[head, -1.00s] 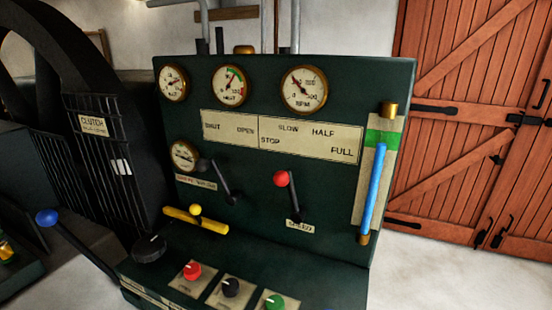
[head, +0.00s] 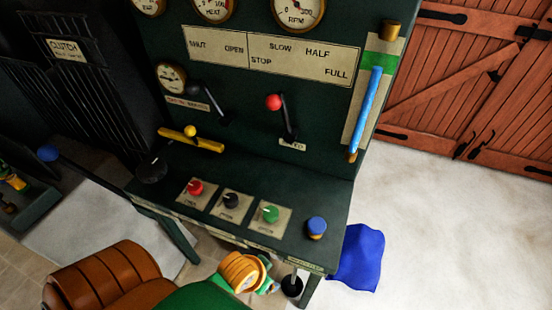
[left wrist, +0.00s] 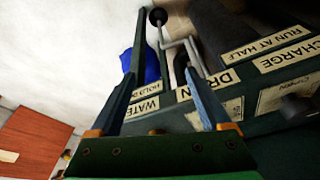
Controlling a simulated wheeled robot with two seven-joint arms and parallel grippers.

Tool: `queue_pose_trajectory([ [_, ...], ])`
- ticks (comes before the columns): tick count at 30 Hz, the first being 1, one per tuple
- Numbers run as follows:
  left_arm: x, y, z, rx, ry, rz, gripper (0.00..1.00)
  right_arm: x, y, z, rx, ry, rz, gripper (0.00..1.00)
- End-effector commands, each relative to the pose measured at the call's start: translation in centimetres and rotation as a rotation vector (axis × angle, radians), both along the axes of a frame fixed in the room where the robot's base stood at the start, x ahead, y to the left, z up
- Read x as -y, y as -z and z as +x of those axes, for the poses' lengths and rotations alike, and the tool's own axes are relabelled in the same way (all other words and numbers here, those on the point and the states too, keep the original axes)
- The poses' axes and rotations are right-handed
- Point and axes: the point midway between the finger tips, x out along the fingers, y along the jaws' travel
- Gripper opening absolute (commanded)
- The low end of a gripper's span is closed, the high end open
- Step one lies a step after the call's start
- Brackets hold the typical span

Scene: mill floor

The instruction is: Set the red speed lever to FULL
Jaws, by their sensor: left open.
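The red speed lever (head: 274,102) stands on the upright dark green panel in the head view. Its dark shaft leans up and to the left from its pivot by a small label. Its red knob is below the STOP mark on the cream speed plate (head: 303,63); FULL is at that plate's lower right. In the left wrist view my left gripper (left wrist: 165,50) is open, with two spread fingers and nothing seen between them. It is beside cream labels reading WATER, CHARGE and RUN AT HALF. The red lever does not show in that view. My right gripper is not seen.
A black-knobbed lever (head: 194,87) is left of the red one, above a yellow bar (head: 190,139). Red (head: 195,187), black (head: 231,200) and green (head: 269,213) knobs and a blue button (head: 316,226) sit on the ledge. Blue cloth (head: 358,257) lies at right.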

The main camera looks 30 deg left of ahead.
Motion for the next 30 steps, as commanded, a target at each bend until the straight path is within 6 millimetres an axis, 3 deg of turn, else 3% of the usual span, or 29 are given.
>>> queue_pose_trajectory([
  [1,-0.4,-3.4,1.5,0.063,-0.023,-0.001,0.81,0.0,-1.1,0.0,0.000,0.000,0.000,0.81],
  [5,-2.6,-9.0,7.5,0.297,-0.134,0.006,0.81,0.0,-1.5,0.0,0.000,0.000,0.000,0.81],
  [12,-9.0,-19.8,19.1,0.855,-0.385,0.003,0.81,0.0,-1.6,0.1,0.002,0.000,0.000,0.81],
  [15,-11.8,-24.7,22.3,1.081,-0.481,-0.006,0.81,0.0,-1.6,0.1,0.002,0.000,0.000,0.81],
  [18,-13.7,-28.3,23.7,1.242,-0.542,-0.014,0.81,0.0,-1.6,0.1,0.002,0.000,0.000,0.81],
  [22,-14.5,-29.7,24.7,1.304,-0.562,-0.017,0.81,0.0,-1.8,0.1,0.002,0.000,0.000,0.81],
  [30,-16.3,-29.7,28.7,1.300,-0.560,-0.016,0.81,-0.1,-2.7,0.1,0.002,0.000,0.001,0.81],
])
